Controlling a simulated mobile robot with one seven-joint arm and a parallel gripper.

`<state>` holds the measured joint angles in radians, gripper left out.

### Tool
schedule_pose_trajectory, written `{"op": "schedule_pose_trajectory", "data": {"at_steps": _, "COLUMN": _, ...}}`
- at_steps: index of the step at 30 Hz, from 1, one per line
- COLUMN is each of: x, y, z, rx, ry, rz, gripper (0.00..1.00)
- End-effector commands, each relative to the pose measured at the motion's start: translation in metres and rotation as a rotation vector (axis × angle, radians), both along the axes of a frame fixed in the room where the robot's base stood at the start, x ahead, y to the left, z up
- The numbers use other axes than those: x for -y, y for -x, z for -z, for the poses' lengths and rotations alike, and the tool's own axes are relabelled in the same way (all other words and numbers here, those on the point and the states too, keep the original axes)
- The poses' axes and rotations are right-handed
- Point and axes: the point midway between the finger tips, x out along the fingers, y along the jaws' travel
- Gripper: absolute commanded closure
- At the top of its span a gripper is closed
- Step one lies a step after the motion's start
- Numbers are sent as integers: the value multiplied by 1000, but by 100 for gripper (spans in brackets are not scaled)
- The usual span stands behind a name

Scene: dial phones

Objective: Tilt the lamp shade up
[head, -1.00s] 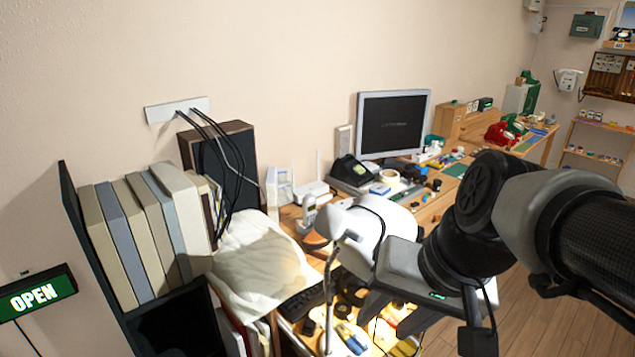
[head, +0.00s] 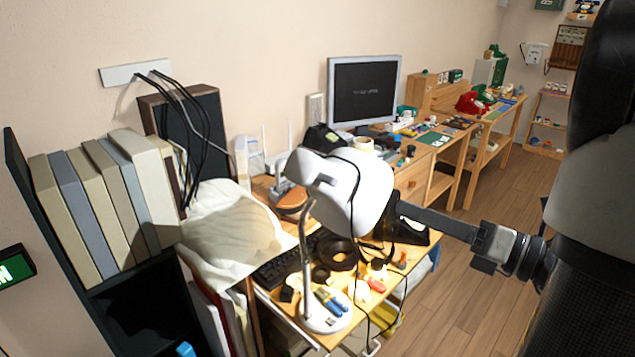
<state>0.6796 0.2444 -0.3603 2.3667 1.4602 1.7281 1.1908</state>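The white desk lamp's shade (head: 350,188) is in the middle of the head view. It hangs from a thin stand (head: 308,255) on a round white base (head: 326,312). The shade slants down to the right, its wide end toward my gripper. My gripper (head: 402,209) comes in from the right, its dark fingers seen as one long bar ending at or very near the shade's right rim. I cannot tell whether they touch it, or how far apart the fingers are. The shade's open underside is hidden.
The desk (head: 262,298) holds a black keyboard (head: 285,262), tape rolls, small tools and a monitor (head: 363,95). A bookshelf with binders (head: 95,195) and a cream cloth (head: 228,225) stand left. A black cable hangs by the shade. The wooden floor (head: 480,315) at right is clear.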

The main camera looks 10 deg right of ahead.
Motion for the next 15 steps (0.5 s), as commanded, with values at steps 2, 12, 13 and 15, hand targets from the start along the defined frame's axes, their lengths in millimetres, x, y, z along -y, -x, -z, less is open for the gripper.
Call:
{"op": "schedule_pose_trajectory", "data": {"at_steps": 2, "x": 0, "y": -3, "z": -1, "rx": -5, "ry": -22, "rz": 7, "gripper": 62}}
{"op": "schedule_pose_trajectory", "data": {"at_steps": 12, "x": -42, "y": -49, "z": -1, "rx": -4, "ry": -18, "rz": 0, "gripper": 62}}
{"op": "schedule_pose_trajectory", "data": {"at_steps": 13, "x": -47, "y": -54, "z": -1, "rx": -5, "ry": -17, "rz": 0, "gripper": 62}}
{"op": "schedule_pose_trajectory", "data": {"at_steps": 15, "x": -58, "y": -66, "z": -1, "rx": -4, "ry": -18, "rz": -1, "gripper": 62}}
